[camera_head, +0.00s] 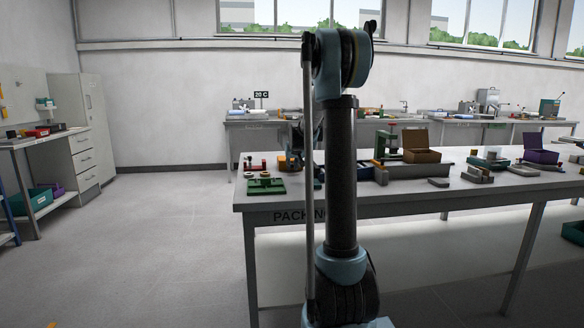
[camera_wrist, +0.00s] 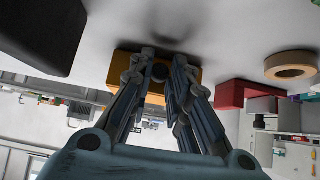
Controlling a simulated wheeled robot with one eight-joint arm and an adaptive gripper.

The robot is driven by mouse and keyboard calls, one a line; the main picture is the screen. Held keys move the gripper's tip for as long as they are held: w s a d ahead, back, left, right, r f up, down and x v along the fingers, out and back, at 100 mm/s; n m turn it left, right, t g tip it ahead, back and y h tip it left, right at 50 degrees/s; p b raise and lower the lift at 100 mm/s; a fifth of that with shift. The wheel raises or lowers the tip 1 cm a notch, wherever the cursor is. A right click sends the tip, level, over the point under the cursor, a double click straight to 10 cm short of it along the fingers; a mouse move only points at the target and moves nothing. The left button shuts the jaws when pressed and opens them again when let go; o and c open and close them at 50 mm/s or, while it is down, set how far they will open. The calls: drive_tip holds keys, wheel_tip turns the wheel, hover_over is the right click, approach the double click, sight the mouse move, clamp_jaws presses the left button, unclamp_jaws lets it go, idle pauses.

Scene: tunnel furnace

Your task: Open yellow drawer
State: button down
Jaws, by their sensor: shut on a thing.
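The yellow drawer (camera_wrist: 190,72) shows in the wrist view as an orange-yellow box front beyond my fingers. A dark round spot, perhaps its knob, lies between the fingers. My gripper (camera_wrist: 163,58) has its fingertips close together at the drawer front and is shut on it. How far the drawer stands out cannot be told. In the head view a small orange-yellow piece (camera_head: 285,161) shows on the packing table, left of my arm. My arm covers most of the gripper there.
The packing table (camera_head: 380,200) carries a green fixture (camera_head: 266,186), a brown open box (camera_head: 421,156) and a purple box (camera_head: 541,155). In the wrist view a red block (camera_wrist: 240,93), a tan ring (camera_wrist: 290,66) and a dark block (camera_wrist: 42,35) lie around the drawer.

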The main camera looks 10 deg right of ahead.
drive_tip(key=s, duration=0.7)
drive_tip(key=shift+s, duration=0.2)
drive_tip(key=c, duration=1.5)
unclamp_jaws()
drive_tip(key=shift+v, duration=5.9)
